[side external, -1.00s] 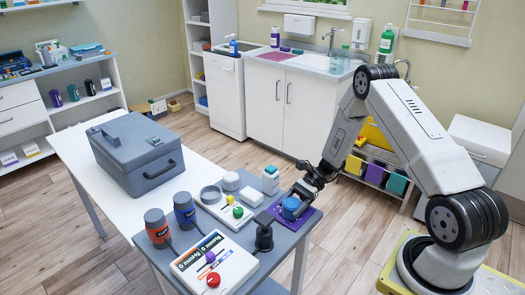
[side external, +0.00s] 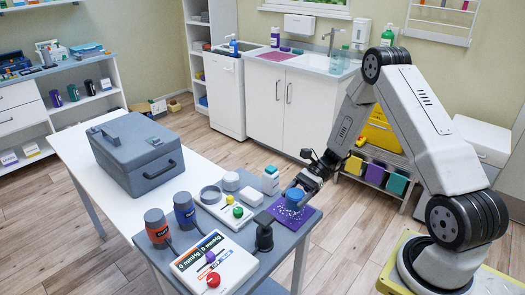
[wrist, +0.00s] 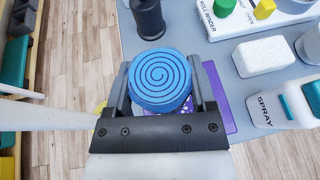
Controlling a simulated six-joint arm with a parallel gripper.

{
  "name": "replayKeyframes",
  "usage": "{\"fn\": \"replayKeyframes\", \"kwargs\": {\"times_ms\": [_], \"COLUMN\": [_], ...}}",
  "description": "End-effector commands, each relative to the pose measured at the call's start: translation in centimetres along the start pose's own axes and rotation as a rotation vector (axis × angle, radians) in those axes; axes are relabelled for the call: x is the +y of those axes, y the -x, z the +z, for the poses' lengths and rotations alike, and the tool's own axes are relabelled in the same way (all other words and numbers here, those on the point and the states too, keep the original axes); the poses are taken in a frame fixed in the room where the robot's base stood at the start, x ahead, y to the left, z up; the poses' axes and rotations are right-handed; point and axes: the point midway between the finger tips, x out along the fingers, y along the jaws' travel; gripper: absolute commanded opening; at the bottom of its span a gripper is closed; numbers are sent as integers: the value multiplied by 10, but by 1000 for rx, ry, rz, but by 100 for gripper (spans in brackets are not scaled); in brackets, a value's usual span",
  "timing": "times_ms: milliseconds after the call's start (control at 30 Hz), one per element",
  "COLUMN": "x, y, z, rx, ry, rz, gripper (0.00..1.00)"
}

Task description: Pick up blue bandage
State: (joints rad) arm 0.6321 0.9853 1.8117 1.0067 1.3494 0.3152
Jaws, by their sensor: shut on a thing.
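The blue bandage (side external: 295,195) is a rolled cylinder, and its spiral end shows in the wrist view (wrist: 160,80). My gripper (side external: 297,190) is shut on it, with one dark finger on each side of the roll. The bandage is held just above a purple speckled mat (side external: 284,214) on the table's right corner. The mat is partly hidden behind the gripper and bandage in the wrist view (wrist: 216,95).
A spray bottle (side external: 270,180), a white block (side external: 251,196) and a black stand (side external: 264,236) stand close by. A device with coloured knobs (side external: 232,213) and a pressure unit (side external: 214,265) lie left. A grey box (side external: 137,155) stands farther back.

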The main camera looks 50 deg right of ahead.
Motion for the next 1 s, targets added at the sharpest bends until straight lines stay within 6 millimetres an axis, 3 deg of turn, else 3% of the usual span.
{"fn": "replayKeyframes", "kwargs": {"times_ms": [333, 700, 1000], "x": [39, 99, 124], "y": [18, 27, 30], "z": [44, 68, 78], "rx": [0, 0, -1], "ry": [2, 0, 1], "rz": [-2, -3, -1], "gripper": [13, 13, 13]}}
